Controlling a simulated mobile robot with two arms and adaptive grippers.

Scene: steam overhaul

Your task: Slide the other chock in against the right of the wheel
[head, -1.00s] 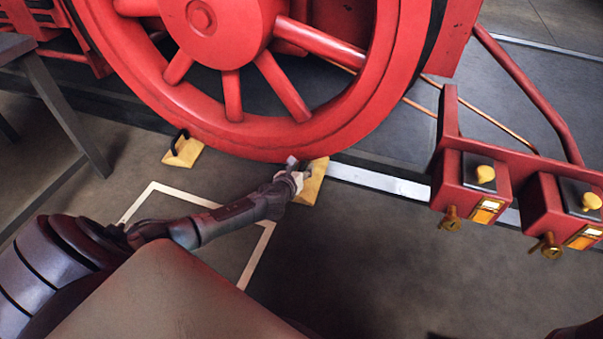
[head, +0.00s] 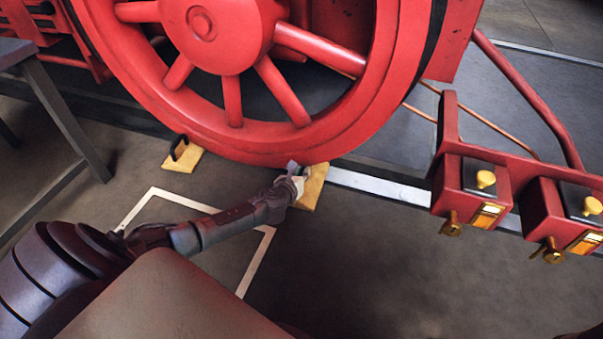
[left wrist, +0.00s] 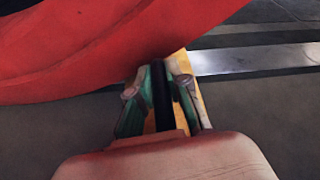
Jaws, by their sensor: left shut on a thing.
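The big red wheel (head: 232,140) fills the upper middle of the head view. One yellow chock (head: 184,158) with a dark handle sits on the floor at the wheel's lower left. The other yellow chock (head: 313,190) is at the right of the wheel's foot, on the floor by the rail. My left gripper (head: 297,172) is shut on this right chock; the left wrist view shows its fingers (left wrist: 161,92) on either side of the black handle, with yellow (left wrist: 186,62) behind. Whether the chock touches the wheel is hidden by the gripper. My right gripper is not in view.
The steel rail (head: 380,184) runs right from the wheel. A red beam with two boxes (head: 485,185) and brass fittings juts out at the right. A white outlined square (head: 150,190) marks the floor under my left arm. A dark table (head: 62,110) stands at the left.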

